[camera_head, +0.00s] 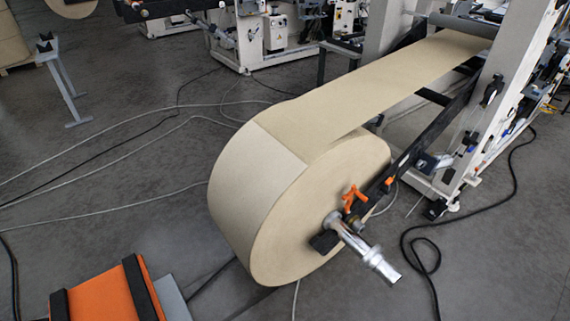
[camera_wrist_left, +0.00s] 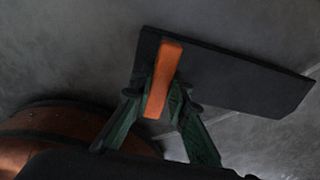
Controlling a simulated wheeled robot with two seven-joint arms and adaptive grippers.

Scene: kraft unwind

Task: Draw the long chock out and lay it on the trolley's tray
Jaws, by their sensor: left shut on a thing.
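In the left wrist view, the green fingers of my left gripper (camera_wrist_left: 160,95) are shut on an orange grip (camera_wrist_left: 171,58). The grip is joined to a long, flat, dark piece, which looks like the long chock (camera_wrist_left: 240,80). I cannot tell whether the chock touches the floor. Neither my grippers nor this chock show in the head view. At the lower left of the head view is an orange surface with black bars (camera_head: 98,292) beside a grey edge, cut off by the frame; it may be the trolley's tray. My right gripper is not in view.
A large kraft roll (camera_head: 325,215) hangs on a shaft with a shiny end (camera_head: 370,258), its web running up into the machine. A rounded brown shape (camera_wrist_left: 50,130) lies at the lower left of the wrist view. Cables (camera_head: 110,212) cross the grey floor. A metal stand (camera_head: 62,80) is at back left.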

